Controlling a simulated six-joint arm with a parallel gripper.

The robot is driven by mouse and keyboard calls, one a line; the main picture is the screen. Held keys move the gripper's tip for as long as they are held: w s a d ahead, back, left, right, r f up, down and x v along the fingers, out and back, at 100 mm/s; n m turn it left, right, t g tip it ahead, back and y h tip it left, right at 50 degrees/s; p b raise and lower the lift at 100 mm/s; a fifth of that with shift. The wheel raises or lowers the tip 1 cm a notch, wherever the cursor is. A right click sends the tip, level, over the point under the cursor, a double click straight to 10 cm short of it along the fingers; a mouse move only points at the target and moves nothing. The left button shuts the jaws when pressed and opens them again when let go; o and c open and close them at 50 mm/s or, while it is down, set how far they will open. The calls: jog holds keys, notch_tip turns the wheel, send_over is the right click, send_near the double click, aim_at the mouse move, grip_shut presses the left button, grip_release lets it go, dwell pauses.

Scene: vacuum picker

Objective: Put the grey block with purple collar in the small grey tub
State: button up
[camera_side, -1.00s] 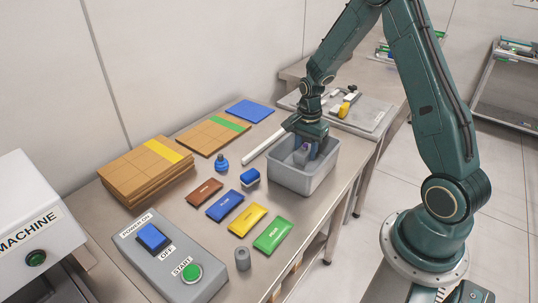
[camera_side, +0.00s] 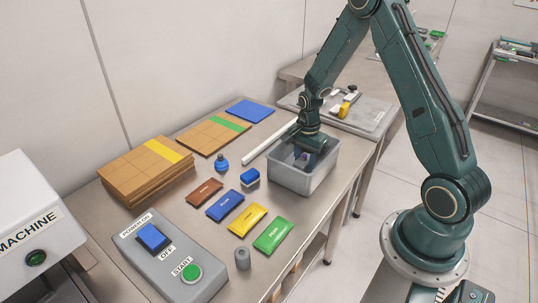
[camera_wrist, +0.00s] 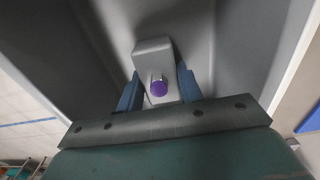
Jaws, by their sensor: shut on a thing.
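My gripper (camera_side: 304,160) points down inside the small grey tub (camera_side: 291,178) in the side view. In the wrist view my gripper (camera_wrist: 158,92) has its two blue fingers on either side of the grey block with purple collar (camera_wrist: 153,50) and is shut on it. The round purple part faces the wrist camera. The tub's grey walls (camera_wrist: 252,50) surround the block in the wrist view. I cannot tell whether the block touches the tub's floor.
Left of the tub lie a blue block (camera_side: 250,177), a blue bottle-like piece (camera_side: 221,162) and a white rod (camera_side: 268,144). Coloured packets, including a green one (camera_side: 273,236), lie in front. A grey cylinder (camera_side: 242,259) stands near the control box (camera_side: 172,262).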

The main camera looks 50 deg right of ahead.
aim_at(305, 156)
jog(key=o, duration=1)
jog(key=shift+f, duration=0.1)
jog(key=shift+o, duration=0.2)
notch_tip(305, 156, up, 12)
jog(key=shift+r, duration=0.2)
dwell(0.3)
